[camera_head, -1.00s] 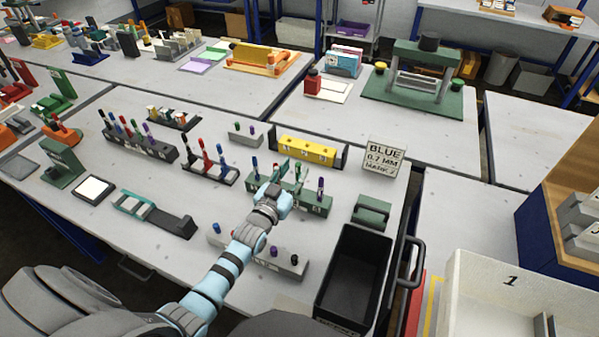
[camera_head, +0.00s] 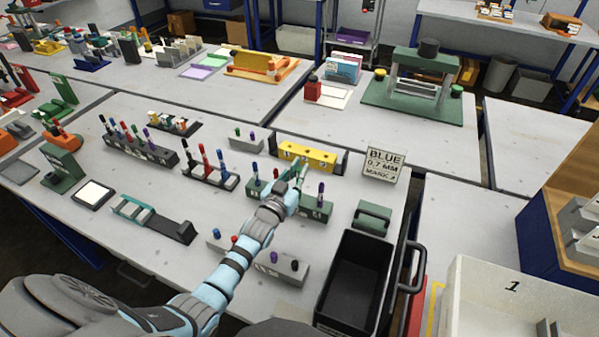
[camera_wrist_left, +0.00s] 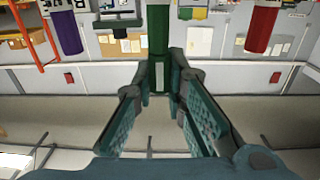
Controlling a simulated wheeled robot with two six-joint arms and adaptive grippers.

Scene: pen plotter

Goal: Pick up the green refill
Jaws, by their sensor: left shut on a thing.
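My left gripper (camera_head: 297,180) is over the green rack (camera_head: 318,212) on the near bench. In the head view the gripper mostly hides the refill. A blue refill (camera_head: 255,168) and a purple refill (camera_head: 321,190) stand in the rack on either side. The wrist view also shows a purple refill (camera_wrist_left: 66,30) and a red one (camera_wrist_left: 262,28). My right gripper is not in view.
A yellow block (camera_head: 308,153) is just behind the rack. A "BLUE 0.7 MM" sign (camera_head: 384,163) stands to the right. An empty black bin (camera_head: 352,285) and a grey block with caps (camera_head: 292,271) are in front.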

